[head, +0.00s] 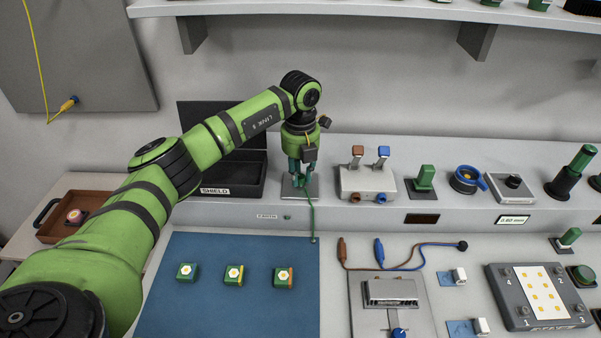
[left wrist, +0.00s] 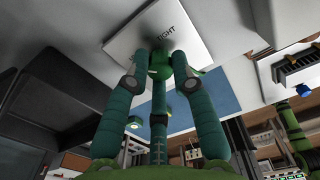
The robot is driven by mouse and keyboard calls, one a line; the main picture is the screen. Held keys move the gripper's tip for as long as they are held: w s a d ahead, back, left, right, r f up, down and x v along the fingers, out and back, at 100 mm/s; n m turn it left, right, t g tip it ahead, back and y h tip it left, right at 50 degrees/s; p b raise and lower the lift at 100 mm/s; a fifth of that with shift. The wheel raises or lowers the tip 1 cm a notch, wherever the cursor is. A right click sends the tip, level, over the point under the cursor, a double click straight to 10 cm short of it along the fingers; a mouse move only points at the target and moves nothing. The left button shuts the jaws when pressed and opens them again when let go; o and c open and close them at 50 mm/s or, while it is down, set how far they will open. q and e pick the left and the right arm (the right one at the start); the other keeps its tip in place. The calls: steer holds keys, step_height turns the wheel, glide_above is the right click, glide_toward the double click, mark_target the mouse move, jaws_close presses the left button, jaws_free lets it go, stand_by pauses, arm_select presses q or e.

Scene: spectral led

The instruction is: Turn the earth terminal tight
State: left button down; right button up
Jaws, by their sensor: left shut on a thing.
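My left gripper (head: 301,178) points down over a grey metal plate (head: 288,187) on the raised ledge, above the EARTH label (head: 267,217). In the left wrist view the gripper (left wrist: 160,72) is shut on the green knob of the earth terminal (left wrist: 159,62). A plate (left wrist: 135,40) with the word TIGHT lies beyond the fingertips. A green cord (head: 312,215) runs from the terminal down to the bench. The fingers hide most of the knob, so its turn angle cannot be read. My right gripper is not in view.
The black SHIELD tray (head: 231,180) stands close left of the gripper. A block with brown and blue levers (head: 367,181) stands close right. A blue mat (head: 228,307) with three small green LED pieces lies in front. A shelf (head: 390,9) overhangs behind.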

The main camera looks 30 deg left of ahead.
arm_select(q)
steer(key=m, duration=0.1)
steer(key=m+b, duration=0.1)
steer(key=shift+s+f+m, duration=0.1)
steer(key=shift+f+m, duration=0.15)
steer(key=shift+m, duration=0.15)
steer(key=m+b, duration=0.1)
steer(key=m, duration=0.1)
steer(key=shift+m+b, duration=0.3)
steer(key=shift+m, duration=0.1)
steer(key=m+b, duration=0.1)
steer(key=m, duration=0.2)
steer(key=shift+m, duration=0.3)
steer(key=m+b, duration=0.1)
steer(key=m, duration=0.4)
steer(key=m+b, duration=0.1)
steer(key=m, duration=0.4)
steer(key=shift+a+r, duration=0.1)
steer(key=c, duration=1.1)
jaws_free()
steer(key=shift+o, duration=0.2)
steer(key=shift+a+r, duration=0.1)
